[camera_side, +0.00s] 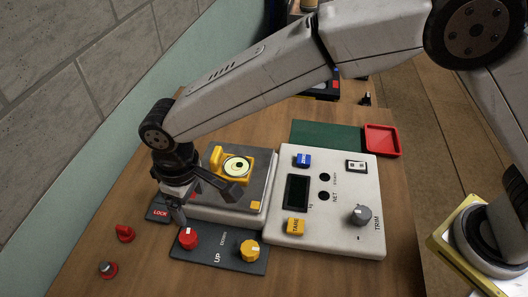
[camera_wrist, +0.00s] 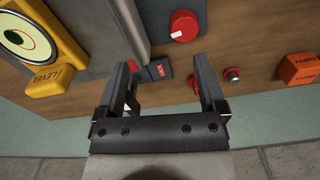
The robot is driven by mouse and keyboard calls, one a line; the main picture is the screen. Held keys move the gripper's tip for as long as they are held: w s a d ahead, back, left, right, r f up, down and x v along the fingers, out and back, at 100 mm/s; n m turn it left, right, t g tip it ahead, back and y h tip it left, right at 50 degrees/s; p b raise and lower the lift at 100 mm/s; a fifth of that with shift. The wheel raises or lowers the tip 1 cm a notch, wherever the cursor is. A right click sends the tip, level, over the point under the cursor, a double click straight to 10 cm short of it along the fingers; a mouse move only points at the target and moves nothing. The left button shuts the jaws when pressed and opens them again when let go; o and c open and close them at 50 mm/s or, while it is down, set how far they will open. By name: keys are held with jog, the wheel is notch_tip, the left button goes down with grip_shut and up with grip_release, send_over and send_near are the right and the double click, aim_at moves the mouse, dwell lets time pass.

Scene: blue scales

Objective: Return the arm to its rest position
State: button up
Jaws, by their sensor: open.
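My gripper (camera_side: 206,202) hangs low over the front left corner of the scale's grey pan (camera_side: 262,172) in the side view. Its two fingers are apart with nothing held between them. In the wrist view my gripper (camera_wrist: 164,78) is also open, and the dark LOCK piece (camera_wrist: 164,76) shows below, between the fingers. My arm reaches in from the right, stretched across the scene. The gap between the fingertips and the surfaces below is hard to judge.
A yellow level (camera_side: 234,162) sits on the pan. A red knob (camera_side: 188,238) and yellow knob (camera_side: 249,249) stand close in front. The control panel (camera_side: 330,230) is right of the pan, a red tray (camera_side: 382,140) behind it. A wall rises at left. An orange block (camera_wrist: 298,69) shows in the wrist view.

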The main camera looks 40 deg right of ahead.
jog(key=m, duration=0.2)
send_near(237, 173)
notch_tip(237, 173, down, 5)
jog(key=shift+f, duration=0.2)
jog(key=s+d+m, duration=0.1)
jog(key=s+d, duration=0.2)
jog(key=d, duration=0.5)
jog(key=s+d+m+t, duration=0.1)
jog(key=s+d, duration=0.3)
jog(key=d, duration=0.5)
jog(key=s+d+m+t, duration=0.1)
jog(key=s+d+m, duration=0.2)
jog(key=d, duration=0.6)
jog(key=shift+s+d+f, duration=0.15)
jog(key=shift+s+f, duration=0.2)
jog(key=shift+s, duration=0.35)
jog(key=shift+s+d+f+m, duration=0.1)
jog(key=shift+s+d+m, duration=0.1)
jog(key=shift+s+m, duration=0.15)
